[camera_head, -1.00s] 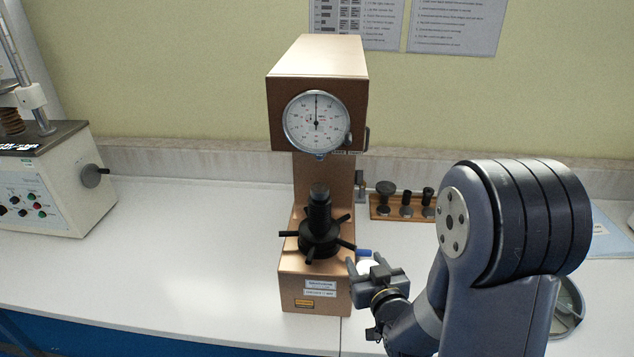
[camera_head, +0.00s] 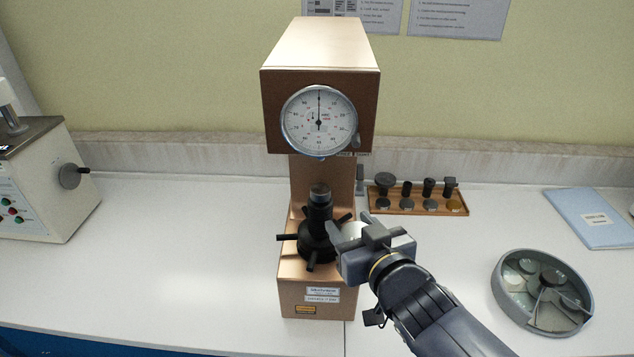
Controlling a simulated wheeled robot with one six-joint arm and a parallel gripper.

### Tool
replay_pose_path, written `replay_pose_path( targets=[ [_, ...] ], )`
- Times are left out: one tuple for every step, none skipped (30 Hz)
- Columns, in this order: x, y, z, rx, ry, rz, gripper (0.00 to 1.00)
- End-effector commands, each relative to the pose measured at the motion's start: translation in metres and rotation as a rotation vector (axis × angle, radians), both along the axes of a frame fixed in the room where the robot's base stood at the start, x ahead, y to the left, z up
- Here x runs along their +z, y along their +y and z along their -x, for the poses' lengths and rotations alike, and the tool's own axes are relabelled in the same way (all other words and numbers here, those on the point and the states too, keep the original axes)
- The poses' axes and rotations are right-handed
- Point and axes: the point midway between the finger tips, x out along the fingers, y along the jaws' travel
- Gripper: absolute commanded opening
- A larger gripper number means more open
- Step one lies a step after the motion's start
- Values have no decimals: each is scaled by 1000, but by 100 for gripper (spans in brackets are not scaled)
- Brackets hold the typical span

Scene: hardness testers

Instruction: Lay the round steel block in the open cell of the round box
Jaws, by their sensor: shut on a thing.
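My gripper (camera_head: 350,232) is in front of the right side of the brown hardness tester, close to its black handwheel in the picture. It is shut on the round steel block (camera_head: 354,228), a pale disc partly hidden by the fingers. The round box (camera_head: 588,318) is a grey, low, divided tray on the bench at the right, well apart from my gripper. Its cells hold pale and grey round pieces. I cannot tell clearly which cell is the open one.
The brown hardness tester (camera_head: 320,110) stands at the centre, with its black handwheel (camera_head: 317,240) and spindle. A wooden rack (camera_head: 408,210) with several black-stemmed parts lies behind my gripper. A blue folder (camera_head: 590,217) lies at the back right. Bench between tester and box is clear apart from my arm.

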Motion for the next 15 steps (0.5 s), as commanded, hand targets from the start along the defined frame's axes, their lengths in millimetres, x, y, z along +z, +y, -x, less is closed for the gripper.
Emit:
replay_pose_path(
  targets=[
    [5, -1, 4, -4, -6, -1, 19],
    [7, -2, 6, -6, -6, -1, 19],
    [8, -3, 8, -8, -5, -1, 19],
    [9, -3, 10, -10, -4, -1, 19],
    [11, -4, 11, -12, -5, -1, 19],
    [11, -4, 12, -13, -3, -1, 19],
    [11, -5, 13, -15, -2, -1, 19],
    [12, -5, 13, -15, -2, -1, 19],
    [12, -5, 14, -16, -1, 0, 19],
    [12, -5, 14, -16, -1, -1, 19],
    [12, -5, 14, -16, -1, -1, 19],
    [12, -5, 14, -16, -1, -1, 19],
    [12, -5, 14, -16, -1, -1, 19],
    [12, -5, 14, -16, -1, -1, 19],
    [12, -5, 14, -16, -1, -1, 19]
  ],
)
